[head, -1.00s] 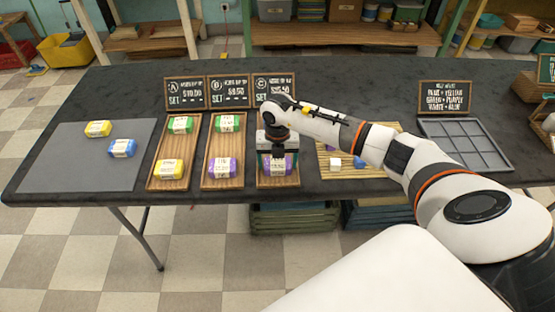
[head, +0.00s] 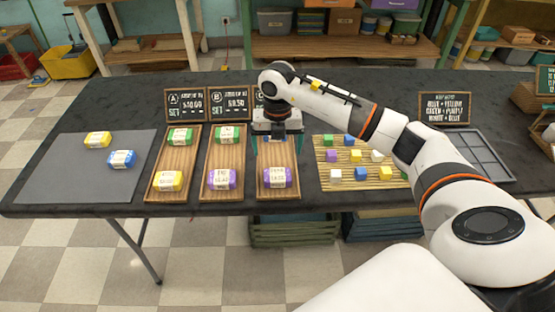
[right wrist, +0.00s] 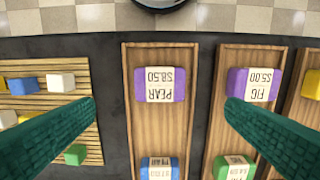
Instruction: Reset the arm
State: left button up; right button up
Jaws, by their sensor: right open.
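My right gripper (head: 278,138) is open and empty above the back part of the third wooden tray (head: 278,196). Its green fingers stand apart in the right wrist view (right wrist: 155,108), with nothing between them. A purple soap (head: 277,178) lies at the front of that tray; it also shows in the right wrist view (right wrist: 160,84), labelled PEAR. A blue soap (right wrist: 158,168) lies further back on it, mostly hidden by the gripper in the head view. The left gripper is not in view.
Two more wooden trays (head: 159,192) (head: 206,194) hold green, yellow and purple soaps. A grey mat (head: 70,182) holds a yellow (head: 97,140) and a blue soap (head: 122,159). Colored cubes sit on a slatted mat (head: 345,168). Chalkboard signs (head: 186,103) stand behind the trays.

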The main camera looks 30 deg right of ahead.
jog(key=shift+r, duration=0.8)
